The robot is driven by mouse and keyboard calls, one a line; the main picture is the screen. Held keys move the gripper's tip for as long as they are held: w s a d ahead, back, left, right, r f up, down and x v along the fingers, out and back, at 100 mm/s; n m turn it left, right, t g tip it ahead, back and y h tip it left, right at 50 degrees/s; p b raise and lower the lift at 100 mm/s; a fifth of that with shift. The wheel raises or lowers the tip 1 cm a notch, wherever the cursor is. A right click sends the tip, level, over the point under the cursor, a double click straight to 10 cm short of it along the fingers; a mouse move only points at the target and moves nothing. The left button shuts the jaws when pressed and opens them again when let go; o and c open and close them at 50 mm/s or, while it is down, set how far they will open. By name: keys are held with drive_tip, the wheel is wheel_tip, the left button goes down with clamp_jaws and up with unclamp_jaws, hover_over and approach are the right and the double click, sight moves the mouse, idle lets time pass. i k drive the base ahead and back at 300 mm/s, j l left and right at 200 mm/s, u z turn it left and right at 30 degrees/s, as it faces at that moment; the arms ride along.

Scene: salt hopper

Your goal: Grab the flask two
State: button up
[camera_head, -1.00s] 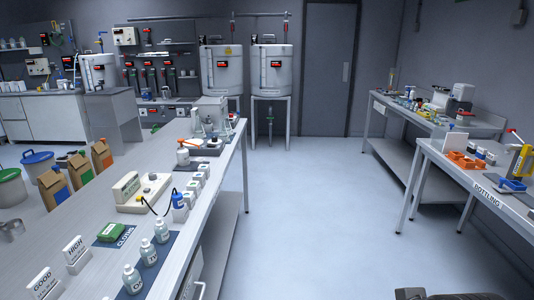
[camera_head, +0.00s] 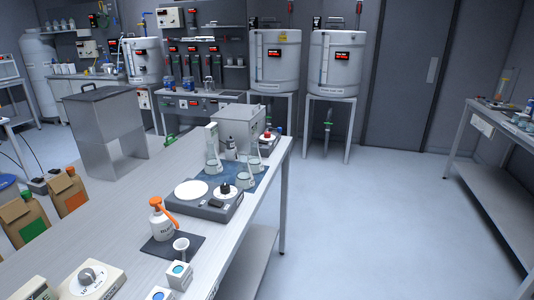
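Several small clear glass flasks stand together on a dark blue mat (camera_head: 262,176) near the far end of the long bench. One flask (camera_head: 214,163) stands at the left, behind a grey device with a white round plate. Another flask (camera_head: 243,179) stands at the front, and another (camera_head: 254,164) is a little behind it to the right. Any labels are too small to read, so I cannot tell which is flask two. My gripper does not show in this view.
The grey device (camera_head: 203,197) and an orange-topped bottle (camera_head: 163,220) stand in front of the flasks. A grey box (camera_head: 240,124) is behind them. Open floor (camera_head: 370,220) lies right of the bench (camera_head: 110,220). Another table (camera_head: 500,190) is at the right.

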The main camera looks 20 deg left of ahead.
sight(255, 162)
drive_tip(key=i+l+z, duration=0.1)
drive_tip(key=i+z, duration=0.15)
drive_tip(key=i, duration=0.5)
drive_tip(key=i+z, duration=0.2)
drive_tip(key=i, duration=0.55)
drive_tip(key=i+j+z, duration=0.25)
drive_tip(key=i, duration=0.5)
drive_tip(key=i+u, duration=0.2)
drive_tip(key=u, duration=0.25)
drive_tip(key=i+l+u, duration=0.15)
drive_tip(key=u, duration=0.35)
drive_tip(key=i+l+u, duration=0.2)
drive_tip(key=u, duration=0.25)
drive_tip(key=i+l+u, duration=0.2)
drive_tip(key=u, duration=2.15)
